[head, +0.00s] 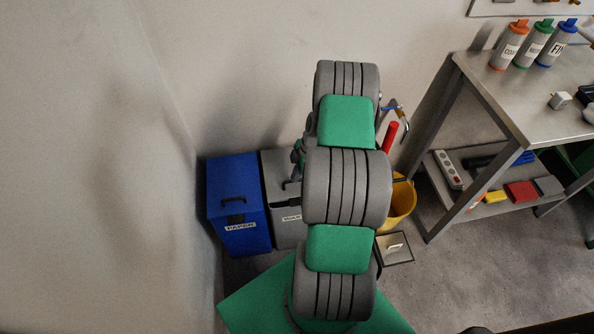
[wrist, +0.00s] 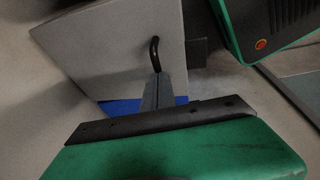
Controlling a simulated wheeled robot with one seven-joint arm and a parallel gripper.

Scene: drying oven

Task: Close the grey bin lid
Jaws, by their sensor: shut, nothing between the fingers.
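The grey bin (head: 278,172) stands against the wall, with its right part hidden behind my arm. Its grey top and part of a white label show in the head view. In the wrist view I see the grey lid (wrist: 112,52) as a broad flat panel with a black handle (wrist: 155,50). I cannot tell from these views whether the lid lies fully down. My gripper (wrist: 158,80) is shut and empty, its fingertips at the lower end of the handle in the picture. Whether they touch it I cannot tell.
A blue bin (head: 236,180) labelled PAPER stands directly left of the grey bin. A yellow bucket (head: 402,198) and a dustpan-like piece (head: 395,247) are to the right. A metal workbench (head: 520,95) with bottles stands further right. The floor before the bench is clear.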

